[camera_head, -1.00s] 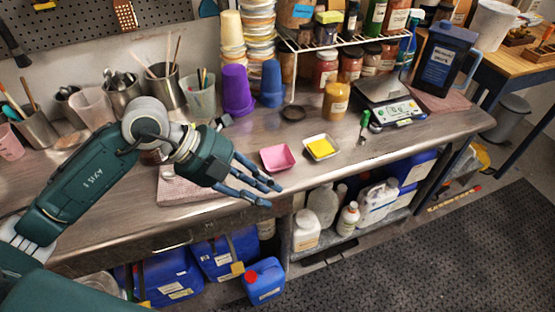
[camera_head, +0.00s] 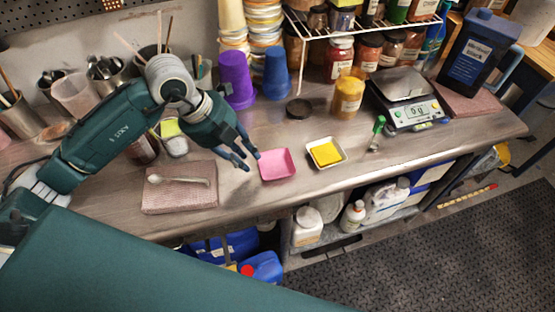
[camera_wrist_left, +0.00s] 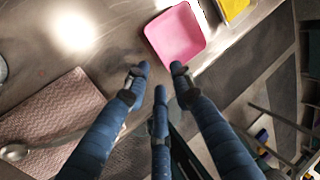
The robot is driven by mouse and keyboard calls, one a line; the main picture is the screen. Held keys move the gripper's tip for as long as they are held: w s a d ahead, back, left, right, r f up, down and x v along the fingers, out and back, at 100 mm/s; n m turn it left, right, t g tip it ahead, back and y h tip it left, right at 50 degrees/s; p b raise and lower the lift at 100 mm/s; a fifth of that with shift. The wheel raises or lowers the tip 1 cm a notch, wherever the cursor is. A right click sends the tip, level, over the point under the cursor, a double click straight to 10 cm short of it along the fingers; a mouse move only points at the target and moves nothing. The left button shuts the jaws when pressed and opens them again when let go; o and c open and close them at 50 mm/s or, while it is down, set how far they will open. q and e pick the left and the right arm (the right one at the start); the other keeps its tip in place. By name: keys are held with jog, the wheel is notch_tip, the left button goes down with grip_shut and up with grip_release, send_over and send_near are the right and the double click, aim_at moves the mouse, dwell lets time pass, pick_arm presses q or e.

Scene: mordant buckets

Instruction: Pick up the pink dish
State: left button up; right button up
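The pink dish (camera_head: 278,165) is a small square tray lying flat on the steel bench near its front edge. It also shows in the left wrist view (camera_wrist_left: 175,36), just beyond the fingertips. My left gripper (camera_head: 250,162) is just left of the dish in the head view, with its dark blue fingers spread. In the left wrist view the gripper (camera_wrist_left: 160,76) is open with nothing between its fingers, and the dish is apart from the fingertips there. In the head view I cannot tell whether a fingertip touches the dish. My right gripper is not in view.
A white dish with yellow powder (camera_head: 325,153) stands close right of the pink dish. A spoon (camera_head: 178,180) lies on a folded cloth (camera_head: 150,203) at left. Purple (camera_head: 237,80) and blue cups (camera_head: 276,72) stand behind. A scale (camera_head: 405,100) is at right.

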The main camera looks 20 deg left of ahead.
aim_at(259, 174)
pick_arm(q)
jog(key=shift+x, duration=0.75)
jog(key=shift+d+f+p, duration=0.15)
jog(key=shift+f+p, duration=0.1)
jog(key=shift+p, duration=0.05)
jog(key=p+x, duration=0.1)
jog(key=x, duration=0.1)
jog(key=w+p+x, duration=0.1)
jog(key=x, duration=0.1)
jog(key=shift+f, duration=0.35)
grip_shut()
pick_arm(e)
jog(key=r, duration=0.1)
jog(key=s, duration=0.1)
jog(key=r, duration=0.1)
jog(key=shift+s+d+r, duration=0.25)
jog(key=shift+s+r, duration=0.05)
